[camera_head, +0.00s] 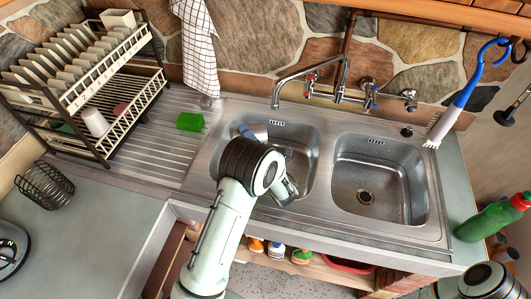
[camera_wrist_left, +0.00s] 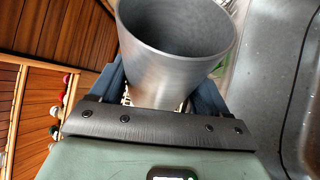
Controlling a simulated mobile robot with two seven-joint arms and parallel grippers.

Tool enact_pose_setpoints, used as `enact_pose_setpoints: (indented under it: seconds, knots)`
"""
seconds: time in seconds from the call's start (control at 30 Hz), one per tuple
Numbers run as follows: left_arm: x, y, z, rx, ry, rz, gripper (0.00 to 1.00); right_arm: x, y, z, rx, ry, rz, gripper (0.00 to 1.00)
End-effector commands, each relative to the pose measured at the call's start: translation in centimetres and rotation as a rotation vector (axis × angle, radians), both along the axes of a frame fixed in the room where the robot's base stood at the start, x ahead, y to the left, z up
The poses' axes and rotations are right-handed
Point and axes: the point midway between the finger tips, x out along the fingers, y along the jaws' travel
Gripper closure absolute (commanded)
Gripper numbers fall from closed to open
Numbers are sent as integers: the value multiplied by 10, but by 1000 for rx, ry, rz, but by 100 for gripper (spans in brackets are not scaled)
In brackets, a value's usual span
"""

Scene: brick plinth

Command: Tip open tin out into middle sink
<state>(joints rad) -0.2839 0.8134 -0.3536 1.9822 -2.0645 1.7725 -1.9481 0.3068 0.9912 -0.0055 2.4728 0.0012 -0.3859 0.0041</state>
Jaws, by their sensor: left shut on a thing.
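The open tin (camera_wrist_left: 165,78) is a plain grey metal cylinder, seen in the left wrist view with its wide mouth toward the top of the picture. The inner wall I can see looks bare; its bottom is hidden. My left gripper (camera_wrist_left: 168,98) is shut around the tin, with a blue-grey finger on each side. In the head view, my left gripper (camera_head: 255,132) is over the basin beside the drainboard, mostly hidden by my own wrist. This middle basin (camera_head: 306,140) is steel. The tin's tilt is unclear in the head view. My right gripper is not in view.
A second basin (camera_head: 367,178) lies to the right. The tap (camera_head: 315,72) reaches over from the back. A dish rack (camera_head: 92,85) and green sponge (camera_head: 190,121) are on the left. A green bottle (camera_head: 488,218) and blue-handled brush (camera_head: 465,92) are on the right.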

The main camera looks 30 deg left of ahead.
Motion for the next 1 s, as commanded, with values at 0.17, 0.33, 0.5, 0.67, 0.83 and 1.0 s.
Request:
enact_pose_setpoints:
  seconds: [0.17,0.33,0.5,0.67,0.83,1.0]
  knots:
    - [-7,3,-14,-59,-49,2,54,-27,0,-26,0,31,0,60]
    - [-9,6,-19,-113,-103,3,54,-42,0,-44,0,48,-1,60]
    - [-9,6,-30,-158,-143,2,54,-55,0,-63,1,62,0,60]
    - [-11,8,-40,-200,-183,3,54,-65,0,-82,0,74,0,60]
    - [-17,15,-48,-293,-274,3,54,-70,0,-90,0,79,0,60]
    - [-19,18,-63,-453,-426,1,54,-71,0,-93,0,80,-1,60]
